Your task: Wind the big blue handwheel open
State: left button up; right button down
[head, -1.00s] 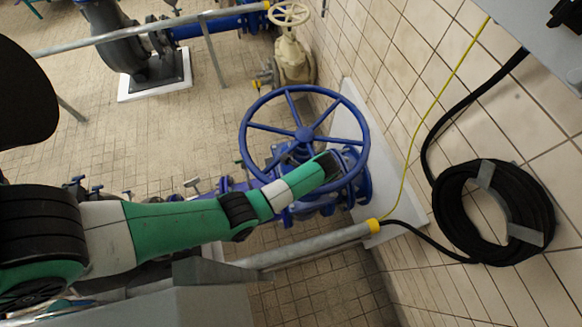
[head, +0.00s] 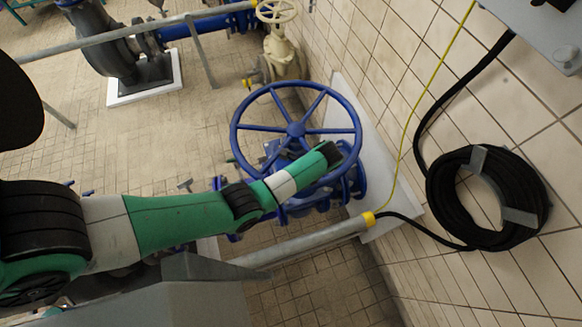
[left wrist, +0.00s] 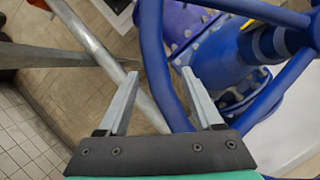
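The big blue handwheel (head: 296,129) sits on a blue valve beside the tiled wall, facing up toward the head camera. My left arm reaches in from the left, and its left gripper (head: 330,152) is at the wheel's lower right, by the rim. In the left wrist view the left gripper (left wrist: 160,73) has its two grey fingers apart. The wheel's blue rim (left wrist: 153,50) passes between them, nearer the right finger; I cannot tell whether it touches. The fingertips are hidden in the head view. My right gripper is not in view.
A grey pipe rail (head: 310,240) runs just below the wheel. A black cable coil (head: 440,190) hangs on the wall at right, with a yellow-green wire (head: 433,85) beside it. A smaller cream handwheel valve (head: 283,55) stands behind.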

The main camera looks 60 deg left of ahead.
pick_arm(q)
jog(key=p+v, duration=0.5)
jog(key=v, duration=0.6)
jog(key=shift+r, duration=0.3)
